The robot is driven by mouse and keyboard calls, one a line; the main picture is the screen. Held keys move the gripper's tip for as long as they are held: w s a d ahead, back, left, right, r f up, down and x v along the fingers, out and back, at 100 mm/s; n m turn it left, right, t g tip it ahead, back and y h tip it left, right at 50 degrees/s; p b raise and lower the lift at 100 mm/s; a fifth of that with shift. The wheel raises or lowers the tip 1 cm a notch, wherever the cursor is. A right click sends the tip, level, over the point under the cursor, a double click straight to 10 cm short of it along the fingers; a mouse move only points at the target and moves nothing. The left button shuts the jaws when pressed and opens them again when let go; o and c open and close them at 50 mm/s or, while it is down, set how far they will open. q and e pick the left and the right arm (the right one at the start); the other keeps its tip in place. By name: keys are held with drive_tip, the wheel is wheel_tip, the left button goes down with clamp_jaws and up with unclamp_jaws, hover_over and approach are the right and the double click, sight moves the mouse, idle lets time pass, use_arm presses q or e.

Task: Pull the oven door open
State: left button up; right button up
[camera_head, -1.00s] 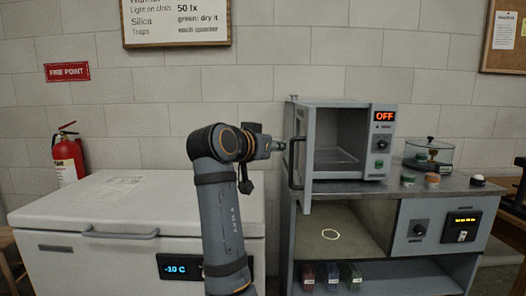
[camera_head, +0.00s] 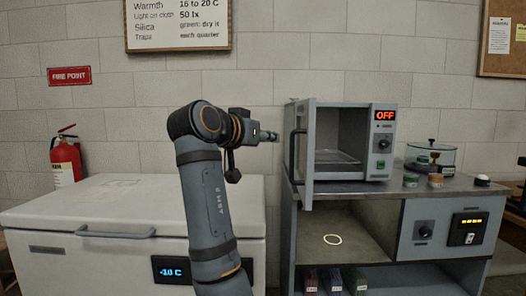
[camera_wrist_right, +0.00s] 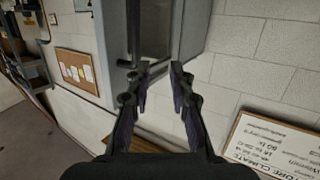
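The oven (camera_head: 350,113) is a grey box on the bench, with its display reading OFF. Its door (camera_head: 309,150) stands swung out on the left side, seen nearly edge-on, and the chamber with a rack inside is visible. The door's dark vertical handle (camera_head: 293,158) is on its left face. My right gripper (camera_head: 274,137) is just left of the handle and seems apart from it. In the right wrist view the right gripper (camera_wrist_right: 156,72) has its fingers spread with nothing between them, and the dark handle bar (camera_wrist_right: 133,30) is beyond the left fingertip. My left gripper is out of view.
A white chest freezer (camera_head: 120,213) stands left of the bench. Small jars (camera_head: 411,181) and a glass dish (camera_head: 431,158) sit on the bench (camera_head: 350,190) right of the oven. A lower control panel (camera_head: 443,229) is at the right. A fire extinguisher (camera_head: 65,161) hangs at far left.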

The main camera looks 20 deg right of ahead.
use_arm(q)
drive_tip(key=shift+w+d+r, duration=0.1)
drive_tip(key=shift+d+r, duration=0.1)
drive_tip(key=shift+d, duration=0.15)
use_arm(e)
drive_tip(key=shift+a, duration=0.3)
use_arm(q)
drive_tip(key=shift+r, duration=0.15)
